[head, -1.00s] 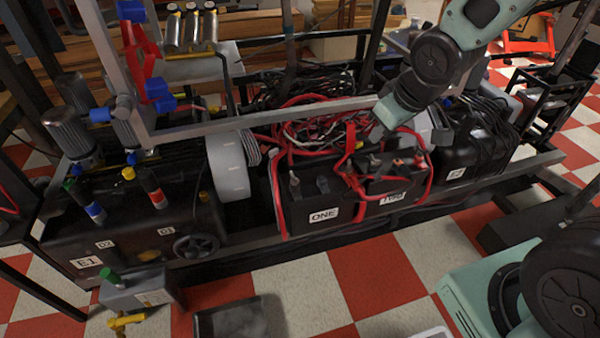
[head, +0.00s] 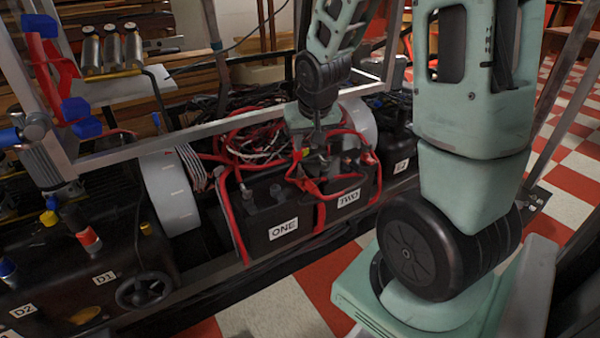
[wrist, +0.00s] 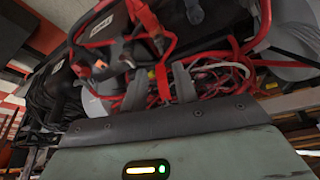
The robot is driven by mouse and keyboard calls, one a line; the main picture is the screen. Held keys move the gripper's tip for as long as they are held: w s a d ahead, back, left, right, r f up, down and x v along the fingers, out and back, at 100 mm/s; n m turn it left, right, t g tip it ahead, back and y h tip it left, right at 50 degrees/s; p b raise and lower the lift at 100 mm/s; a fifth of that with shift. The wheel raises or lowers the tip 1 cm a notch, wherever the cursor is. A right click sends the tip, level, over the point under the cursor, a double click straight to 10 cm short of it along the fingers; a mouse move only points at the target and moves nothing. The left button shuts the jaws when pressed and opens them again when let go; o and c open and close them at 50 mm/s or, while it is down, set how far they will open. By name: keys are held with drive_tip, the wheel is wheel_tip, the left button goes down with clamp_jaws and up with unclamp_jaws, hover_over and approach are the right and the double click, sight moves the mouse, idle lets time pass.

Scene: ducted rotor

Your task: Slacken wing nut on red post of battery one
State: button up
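Battery one (head: 258,224), a black box labelled ONE, sits on the frame beside battery two (head: 345,212), labelled TWO. Two dark or grey posts stand on battery one's near top. Red cables (head: 305,184) run over both tops near their seam. My gripper (head: 318,158) is above the back of the batteries, near that seam. In the wrist view its two grey fingers (wrist: 159,82) are apart with nothing clearly held between them. Red and white wires show behind them. I cannot single out the red post or its wing nut; cables and the gripper cover that area.
A grey frame bar (head: 205,130) runs behind and above the batteries. A tangle of red, white and black wires (head: 245,135) lies behind them. A pale grey cylinder (head: 168,190) stands left of battery one. The black tank (head: 80,265) has a handwheel (head: 143,290).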

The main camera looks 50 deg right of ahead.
sight(301, 167)
drive_tip(key=b+x, duration=0.4)
drive_tip(key=x, duration=0.6)
clamp_jaws()
